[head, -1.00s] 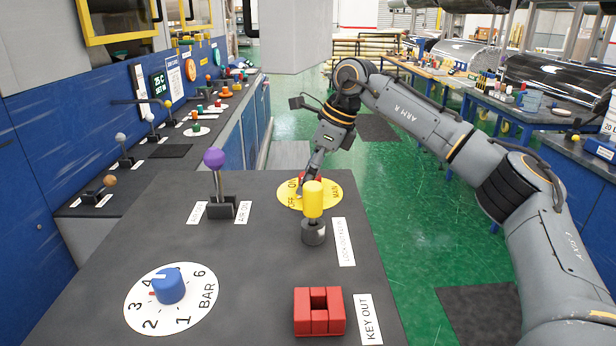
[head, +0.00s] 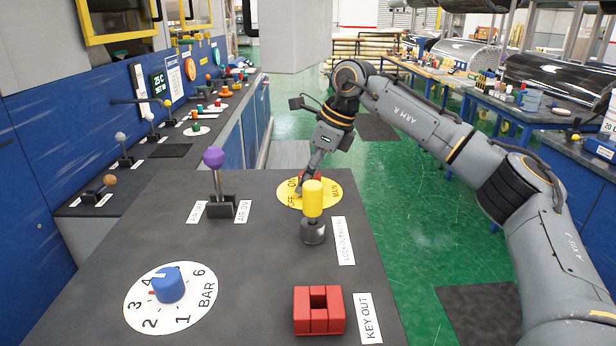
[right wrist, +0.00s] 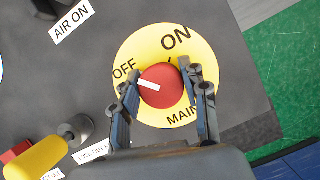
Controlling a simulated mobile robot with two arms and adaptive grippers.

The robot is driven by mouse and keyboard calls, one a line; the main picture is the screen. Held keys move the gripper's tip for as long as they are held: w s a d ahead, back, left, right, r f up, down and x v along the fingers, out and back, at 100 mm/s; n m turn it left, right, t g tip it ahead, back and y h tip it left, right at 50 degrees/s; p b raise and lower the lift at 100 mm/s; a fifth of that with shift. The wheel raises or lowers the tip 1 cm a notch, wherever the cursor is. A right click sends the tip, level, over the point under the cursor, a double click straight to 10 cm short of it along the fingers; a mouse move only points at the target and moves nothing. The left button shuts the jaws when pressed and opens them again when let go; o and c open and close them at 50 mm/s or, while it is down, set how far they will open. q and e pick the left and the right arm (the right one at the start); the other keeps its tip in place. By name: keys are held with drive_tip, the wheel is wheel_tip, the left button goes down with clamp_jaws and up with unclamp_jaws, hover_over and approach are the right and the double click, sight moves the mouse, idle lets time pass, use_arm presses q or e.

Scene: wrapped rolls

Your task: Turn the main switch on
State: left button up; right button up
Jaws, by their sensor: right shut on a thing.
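The main switch is a red round knob (right wrist: 164,76) with a white pointer mark, on a yellow disc (right wrist: 150,45) lettered OFF, ON and MAIN. In the right wrist view the white mark points to the left, toward OFF. My right gripper (right wrist: 160,80) has one finger on each side of the knob and is shut on it. In the head view the yellow disc (head: 330,193) lies at the far right of the dark panel, and my right gripper (head: 306,184) reaches down to it. The knob is mostly hidden there. My left gripper is in neither view.
A yellow-capped lockout post (head: 313,198) stands close in front of the disc. A purple-knobbed air lever (head: 215,160) stands to its left. A blue pressure dial (head: 168,286) and a red key block (head: 319,310) sit nearer. Green floor is free beyond the panel's right edge.

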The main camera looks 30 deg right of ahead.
drive_tip(key=m+t+h, duration=0.1)
drive_tip(key=m, duration=0.3)
drive_tip(key=shift+m+b, duration=0.4)
drive_tip(key=m+h, duration=0.2)
drive_tip(key=m, duration=0.2)
drive_tip(key=shift+d+t+b, duration=0.1)
drive_tip(key=shift+t+b, duration=0.2)
drive_tip(key=shift+t, duration=0.1)
drive_tip(key=m+h, duration=0.1)
drive_tip(key=m, duration=0.4)
drive_tip(key=shift+h, duration=0.4)
drive_tip(key=shift+d+m+g+h+b, duration=0.15)
drive_tip(key=shift+m+g+h, duration=0.15)
drive_tip(key=shift+m, duration=0.6)
drive_tip(key=shift+m+g+h+b, duration=0.2)
drive_tip(key=shift+m+h, duration=0.2)
drive_tip(key=shift+m, duration=0.5)
drive_tip(key=o, duration=1.1)
drive_tip(key=shift+o, duration=0.2)
